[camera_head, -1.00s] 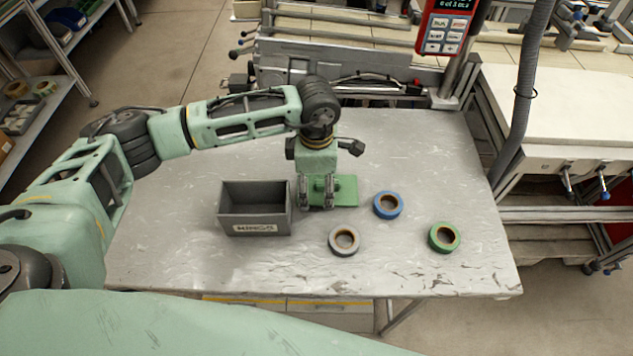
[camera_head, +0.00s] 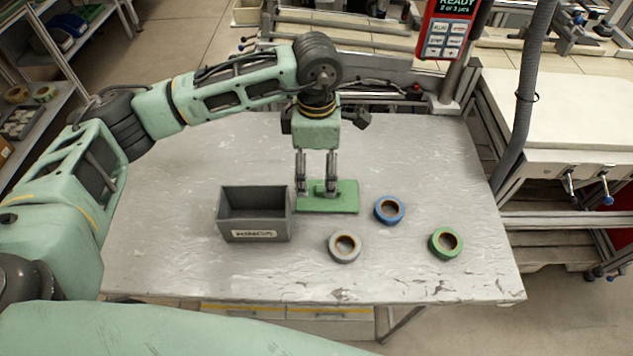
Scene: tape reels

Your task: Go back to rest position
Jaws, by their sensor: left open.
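My left gripper (camera_head: 316,190) points down above a green plate (camera_head: 343,197) in the middle of the table. Its two fingers are apart, with a small green upright part of the plate showing between and below them. Nothing is held in the fingers. A grey tape reel (camera_head: 345,247), a blue tape reel (camera_head: 389,210) and a green tape reel (camera_head: 446,243) lie flat on the table to the right of and in front of the gripper. A grey bin (camera_head: 254,214) with a label stands left of the plate and looks empty. My right gripper is not in view.
The grey table (camera_head: 180,250) has free room at its left and right. Behind it stand a machine frame and a red control panel (camera_head: 447,27). A grey hose (camera_head: 520,120) hangs at the right, beside a white-topped bench (camera_head: 570,110).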

